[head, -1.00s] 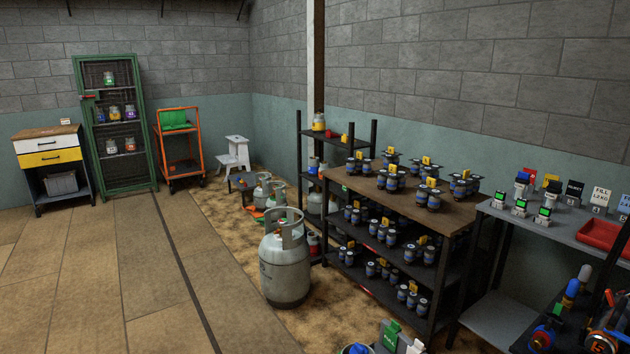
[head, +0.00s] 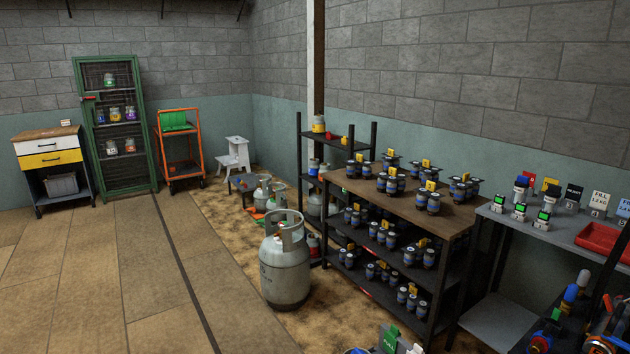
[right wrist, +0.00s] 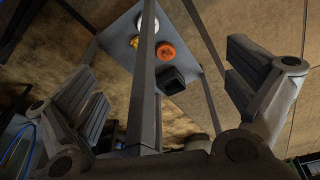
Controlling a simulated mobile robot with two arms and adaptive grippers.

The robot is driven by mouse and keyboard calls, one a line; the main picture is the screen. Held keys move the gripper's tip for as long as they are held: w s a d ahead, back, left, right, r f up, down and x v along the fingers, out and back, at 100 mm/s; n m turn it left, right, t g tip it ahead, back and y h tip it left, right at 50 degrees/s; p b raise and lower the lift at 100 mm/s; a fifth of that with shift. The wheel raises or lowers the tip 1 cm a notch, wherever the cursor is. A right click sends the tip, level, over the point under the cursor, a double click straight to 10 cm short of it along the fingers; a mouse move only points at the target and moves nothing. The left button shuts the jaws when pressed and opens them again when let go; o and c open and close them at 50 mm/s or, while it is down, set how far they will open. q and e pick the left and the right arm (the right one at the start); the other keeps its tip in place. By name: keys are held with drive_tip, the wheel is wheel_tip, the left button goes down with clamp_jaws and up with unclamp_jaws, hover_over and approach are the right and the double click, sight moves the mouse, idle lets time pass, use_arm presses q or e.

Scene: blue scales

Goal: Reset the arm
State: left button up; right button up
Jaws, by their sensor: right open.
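My right gripper (right wrist: 164,70) shows in the right wrist view. Its two dark grey fingers stand wide apart at the left and right, with nothing held between them. A grey upright post stands behind the gap, and I cannot tell how far off it is. Neither gripper shows in the head view, so my left gripper is out of sight.
A large grey gas cylinder (head: 285,270) stands on the floor near the middle. A wooden-topped rack (head: 450,222) holds many small blue-banded canisters. A grey bench (head: 560,228) at right bears green-screened devices and a red tray (head: 600,238). The floor at left (head: 95,270) is clear.

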drive_tip(key=s+d+f+g+p, duration=0.1)
drive_tip(key=s+d+f+p, duration=0.1)
drive_tip(key=s+f, duration=1.6)
drive_tip(key=shift+s+d+g, duration=0.3)
drive_tip(key=shift+d, duration=0.3)
idle(1.1)
